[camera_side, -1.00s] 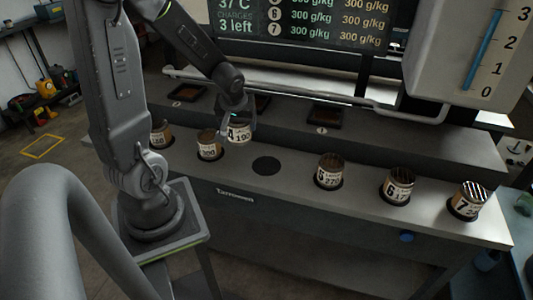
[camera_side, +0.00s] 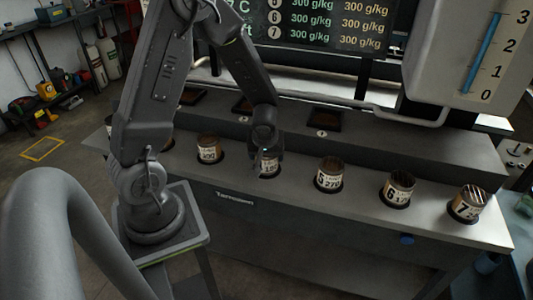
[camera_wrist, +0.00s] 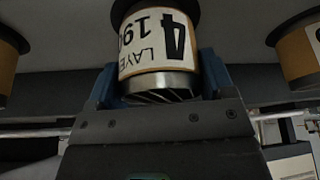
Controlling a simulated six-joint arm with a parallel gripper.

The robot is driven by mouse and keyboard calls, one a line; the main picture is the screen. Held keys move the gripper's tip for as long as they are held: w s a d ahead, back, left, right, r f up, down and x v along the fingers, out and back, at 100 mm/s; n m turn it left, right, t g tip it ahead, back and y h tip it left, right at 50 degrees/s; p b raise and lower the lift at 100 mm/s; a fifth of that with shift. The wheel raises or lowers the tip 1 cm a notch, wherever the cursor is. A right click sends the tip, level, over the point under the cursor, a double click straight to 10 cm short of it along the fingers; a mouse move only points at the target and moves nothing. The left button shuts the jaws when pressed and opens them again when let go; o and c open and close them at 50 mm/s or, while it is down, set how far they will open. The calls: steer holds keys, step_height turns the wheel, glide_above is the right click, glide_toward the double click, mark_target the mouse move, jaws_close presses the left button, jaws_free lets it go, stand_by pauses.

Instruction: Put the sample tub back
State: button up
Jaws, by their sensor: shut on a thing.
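The sample tub marked 4 (camera_side: 268,168) is a tan cylinder with a pale label and a dark slatted top. It stands upright at the dark round spot in the bench row, between the tub to its left (camera_side: 208,151) and tub 5 (camera_side: 329,176). My gripper (camera_side: 266,154) is above it with its jaws around it. In the wrist view the blue fingers of my gripper (camera_wrist: 158,78) press on both sides of tub 4 (camera_wrist: 150,42), whose label shows upside down. A dark round rim shows behind its base. I cannot tell whether it rests fully on the bench.
Tub 6 (camera_side: 398,188) and tub 7 (camera_side: 468,204) stand further right on the grey bench (camera_side: 300,222). Dark shallow trays, such as the right one (camera_side: 323,119), lie on the raised ledge behind. A pipe (camera_side: 400,109) runs behind the ledge.

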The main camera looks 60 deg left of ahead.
steer(key=shift+f, duration=0.1)
steer(key=o, duration=1.2)
steer(key=shift+o, duration=0.2)
steer(key=s+d+r+m+t, duration=0.1)
steer(key=s+d+r+m, duration=0.15)
steer(key=d+r, duration=0.45)
steer(key=s+d+r+m+t, duration=0.1)
steer(key=s+d+r+m, duration=0.15)
steer(key=r, duration=0.85)
steer(key=s+d+r+m+t+h, duration=0.1)
steer(key=s+d+r+m+h, duration=0.2)
steer(key=s+d+r+m, duration=0.3)
steer(key=shift+s+d+m+h, duration=0.35)
steer(key=shift+s+d, duration=0.35)
steer(key=shift+s, duration=0.25)
steer(key=shift+r, duration=0.1)
